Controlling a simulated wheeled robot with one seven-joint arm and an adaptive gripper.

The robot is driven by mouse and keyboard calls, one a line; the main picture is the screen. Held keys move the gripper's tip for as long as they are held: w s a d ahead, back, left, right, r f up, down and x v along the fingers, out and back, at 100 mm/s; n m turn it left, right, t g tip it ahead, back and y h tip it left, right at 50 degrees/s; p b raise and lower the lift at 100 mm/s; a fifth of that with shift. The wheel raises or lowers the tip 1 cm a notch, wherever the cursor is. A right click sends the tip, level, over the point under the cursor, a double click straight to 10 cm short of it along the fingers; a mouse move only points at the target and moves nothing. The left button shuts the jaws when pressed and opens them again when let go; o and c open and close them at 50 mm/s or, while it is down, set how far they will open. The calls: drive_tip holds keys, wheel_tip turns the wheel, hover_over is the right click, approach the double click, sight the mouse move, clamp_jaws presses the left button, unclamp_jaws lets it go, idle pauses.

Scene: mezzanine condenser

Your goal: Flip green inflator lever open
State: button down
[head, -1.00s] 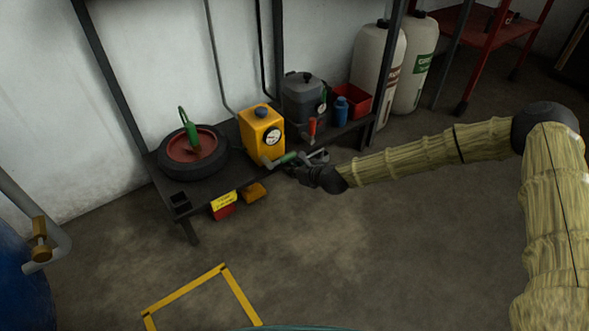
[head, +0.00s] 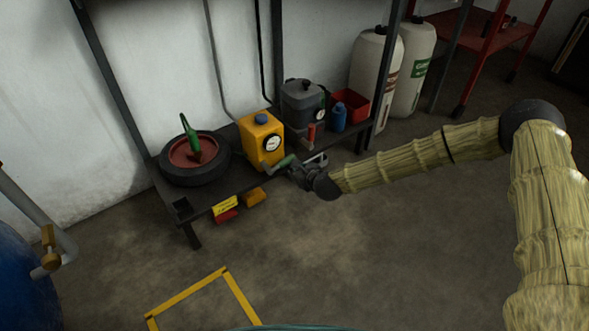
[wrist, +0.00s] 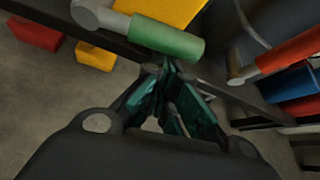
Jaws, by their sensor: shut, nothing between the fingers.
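The yellow inflator (head: 259,140) stands on the low black bench, with a round white gauge on its front. Its lever has a green grip (head: 284,162) on a grey arm and sticks out to the right at the front. The green grip also shows near the top of the wrist view (wrist: 168,38), roughly level. My gripper (head: 299,172) is shut and empty beside the grip's free end. In the wrist view its fingertips (wrist: 165,72) are close to the grip's lower edge; I cannot tell whether they touch it.
A grey unit (head: 301,102) with a red lever (head: 311,134), a blue bottle (head: 339,117) and a red bin (head: 351,107) stand to the right on the bench. A tyre (head: 194,176) lies at left. Open floor lies in front.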

drive_tip(key=s+a+r+n+t+h+p, duration=0.3)
drive_tip(key=r+n+t+p, duration=0.4)
drive_tip(key=p, duration=0.4)
drive_tip(key=a+r+n+h, duration=0.1)
drive_tip(key=n, duration=0.1)
drive_tip(key=shift+r+n, duration=0.35)
drive_tip(key=shift+n, duration=0.05)
drive_tip(key=shift+a+p, duration=0.15)
drive_tip(key=shift+p, duration=0.2)
idle(0.4)
drive_tip(key=s+d+p, duration=0.3)
drive_tip(key=s+d, duration=0.1)
drive_tip(key=s, duration=0.4)
drive_tip(key=shift+s+d, duration=0.15)
drive_tip(key=shift+d, duration=0.2)
idle(0.4)
